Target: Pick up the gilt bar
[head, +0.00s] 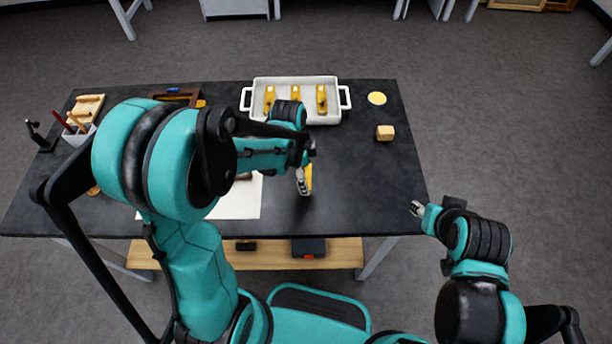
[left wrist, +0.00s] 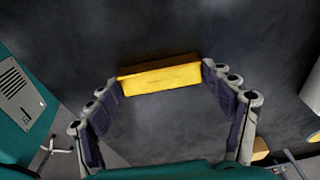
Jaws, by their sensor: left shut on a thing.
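The gilt bar (head: 309,178) is a yellow block over the dark table, partly hidden by my left gripper (head: 304,183) in the head view. In the left wrist view the gilt bar (left wrist: 162,77) lies crosswise between the fingertips of my left gripper (left wrist: 163,80), with a finger at each end. The left gripper is shut on it. I cannot tell whether the bar touches the table. My right gripper (head: 417,209) is off the table's right edge, far from the bar; its opening is too small to judge.
A white two-handled tray (head: 257,104) with yellow pieces stands at the back of the black table (head: 370,190). A wooden block (head: 385,132) and a yellow disc (head: 377,98) are at the right. A white sheet (head: 240,203), a pen holder (head: 78,134) and wooden items are at the left.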

